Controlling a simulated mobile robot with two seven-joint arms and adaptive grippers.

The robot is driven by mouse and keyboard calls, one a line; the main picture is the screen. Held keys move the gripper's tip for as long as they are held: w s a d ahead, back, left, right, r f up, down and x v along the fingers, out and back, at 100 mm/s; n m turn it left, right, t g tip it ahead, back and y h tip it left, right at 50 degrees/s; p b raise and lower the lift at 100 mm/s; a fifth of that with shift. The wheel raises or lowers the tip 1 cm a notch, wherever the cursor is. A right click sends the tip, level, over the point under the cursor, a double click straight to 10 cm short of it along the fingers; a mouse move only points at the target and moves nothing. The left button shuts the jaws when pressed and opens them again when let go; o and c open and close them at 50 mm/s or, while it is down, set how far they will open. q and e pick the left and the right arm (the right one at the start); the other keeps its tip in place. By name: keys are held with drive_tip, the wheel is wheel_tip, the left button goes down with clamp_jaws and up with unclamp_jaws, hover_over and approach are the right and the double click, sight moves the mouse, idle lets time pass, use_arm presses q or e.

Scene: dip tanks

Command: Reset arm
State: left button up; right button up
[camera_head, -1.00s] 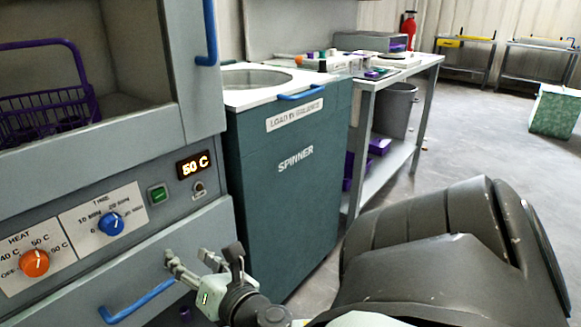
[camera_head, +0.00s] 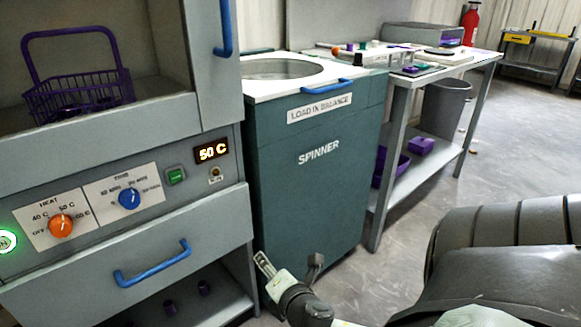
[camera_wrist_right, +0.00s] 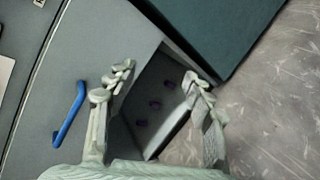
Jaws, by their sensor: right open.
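My right gripper (camera_head: 288,264) is open and empty, low in the head view, in front of the gap between the grey cabinet and the spinner (camera_head: 318,165). In the right wrist view its two fingers (camera_wrist_right: 158,76) are spread apart with nothing between them. Beyond them is the dark space under the cabinet's drawer, with small purple pieces (camera_wrist_right: 155,104). The blue drawer handle (camera_head: 152,263) is left of the gripper and apart from it; it also shows in the wrist view (camera_wrist_right: 69,115). My left gripper is not in view.
A purple basket (camera_head: 80,92) stands in the open chamber at left. The heat knob (camera_head: 60,225) and time knob (camera_head: 129,198) are below it; the display reads 50 C. A bench (camera_head: 405,88) and grey bin (camera_head: 445,108) stand behind right. Floor at right is mostly clear.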

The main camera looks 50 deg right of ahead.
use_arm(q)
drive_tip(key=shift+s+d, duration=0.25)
use_arm(e)
drive_tip(key=shift+s+d+f+m, duration=0.35)
drive_tip(key=shift+s+f+m, duration=0.05)
drive_tip(key=shift+s+f, duration=0.1)
